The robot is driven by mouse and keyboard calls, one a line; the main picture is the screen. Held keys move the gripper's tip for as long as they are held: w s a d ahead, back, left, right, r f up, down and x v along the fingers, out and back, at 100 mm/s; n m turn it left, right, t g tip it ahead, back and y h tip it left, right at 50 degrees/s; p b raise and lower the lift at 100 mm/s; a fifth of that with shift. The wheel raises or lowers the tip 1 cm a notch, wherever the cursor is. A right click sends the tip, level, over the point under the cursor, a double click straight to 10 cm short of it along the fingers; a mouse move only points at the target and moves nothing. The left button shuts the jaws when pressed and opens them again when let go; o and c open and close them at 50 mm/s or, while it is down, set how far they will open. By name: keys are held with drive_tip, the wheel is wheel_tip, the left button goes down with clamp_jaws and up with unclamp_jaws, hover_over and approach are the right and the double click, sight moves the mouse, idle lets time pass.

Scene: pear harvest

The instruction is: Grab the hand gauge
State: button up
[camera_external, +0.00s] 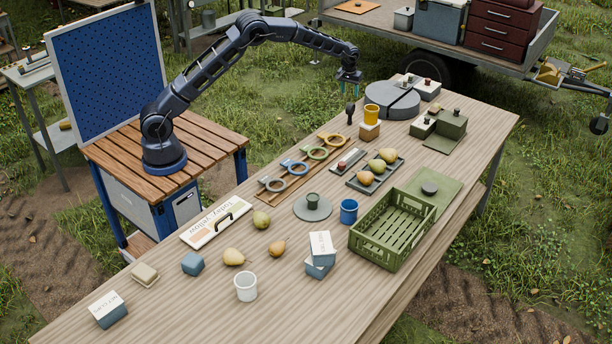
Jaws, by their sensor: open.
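Several ring-shaped gauges with handles lie in a row on a wooden rack (262,196) near the table's back edge: a grey ring gauge (264,181), a blue ring gauge (288,163), a green ring gauge (309,149) and a yellow ring gauge (327,136). I cannot tell which thing is the hand gauge. My gripper (350,91) is open and empty, pointing down in the air near that dark piece. Its exact height above the table is unclear.
A pear tray (355,184), a green crate (383,247), a grey round plate (325,213) and a blue cup (348,211) stand in front of the rack.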

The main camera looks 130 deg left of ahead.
sight(351, 104)
drive_tip(key=shift+s+a+f, duration=0.15)
drive_tip(key=shift+a+f, duration=0.05)
drive_tip(key=shift+f, duration=0.4)
drive_tip(key=f, duration=0.3)
drive_tip(key=a+f, duration=0.1)
drive_tip(key=f, duration=0.5)
drive_tip(key=shift+a+f, duration=0.35)
drive_tip(key=c, duration=1.1)
